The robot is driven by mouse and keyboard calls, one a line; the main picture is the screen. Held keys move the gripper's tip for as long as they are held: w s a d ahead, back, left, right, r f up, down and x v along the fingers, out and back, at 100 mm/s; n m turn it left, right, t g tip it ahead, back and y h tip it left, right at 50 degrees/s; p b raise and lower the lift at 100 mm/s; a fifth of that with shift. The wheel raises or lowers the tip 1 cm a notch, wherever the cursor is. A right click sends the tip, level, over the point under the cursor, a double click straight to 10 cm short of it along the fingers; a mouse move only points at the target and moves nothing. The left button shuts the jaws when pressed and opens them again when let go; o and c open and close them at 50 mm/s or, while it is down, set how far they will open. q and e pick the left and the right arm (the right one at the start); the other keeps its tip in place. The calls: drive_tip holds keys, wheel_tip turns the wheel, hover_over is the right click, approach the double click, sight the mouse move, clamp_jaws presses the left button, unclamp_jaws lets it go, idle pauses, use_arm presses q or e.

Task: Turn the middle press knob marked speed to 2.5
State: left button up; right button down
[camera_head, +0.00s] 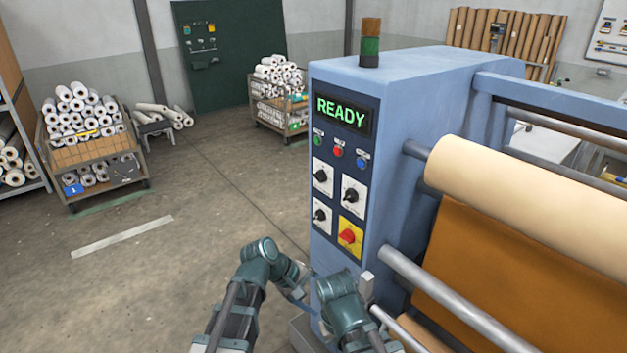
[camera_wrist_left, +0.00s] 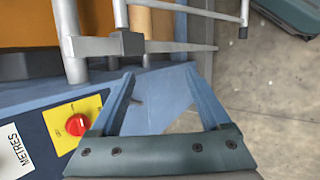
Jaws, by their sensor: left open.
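The press control panel (camera_head: 337,175) is on the near end of the blue press. It carries three black knobs on white plates: upper left (camera_head: 320,176), right (camera_head: 352,196) and lower left (camera_head: 321,215). Their markings are too small to read, so I cannot tell which is speed. A red knob on a yellow plate (camera_head: 348,238) sits lower right; it also shows in the left wrist view (camera_wrist_left: 77,125). My left gripper (camera_wrist_left: 160,78) is open and empty, beyond the red knob's edge of the panel. My right gripper is not seen.
A READY display (camera_head: 342,113) and small buttons are above the knobs. A grey bar (camera_head: 440,295) and cream roll (camera_head: 530,195) extend right of the panel. Roll carts (camera_head: 95,160) stand at the back left. The floor left of the press is clear.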

use_arm(q)
drive_tip(key=w+a+r+n+t+h, duration=0.2)
drive_tip(key=w+r+n+t+h, duration=0.15)
drive_tip(key=w+r+n, duration=0.5)
drive_tip(key=n+t+h, duration=0.3)
drive_tip(key=n+t, duration=0.4)
drive_tip(key=n, duration=0.3)
approach(316, 178)
drive_tip(key=shift+g, duration=0.25)
drive_tip(key=x, duration=0.9)
drive_tip(key=shift+w+a+r, duration=0.1)
drive_tip(key=shift+w+a, duration=0.05)
clamp_jaws()
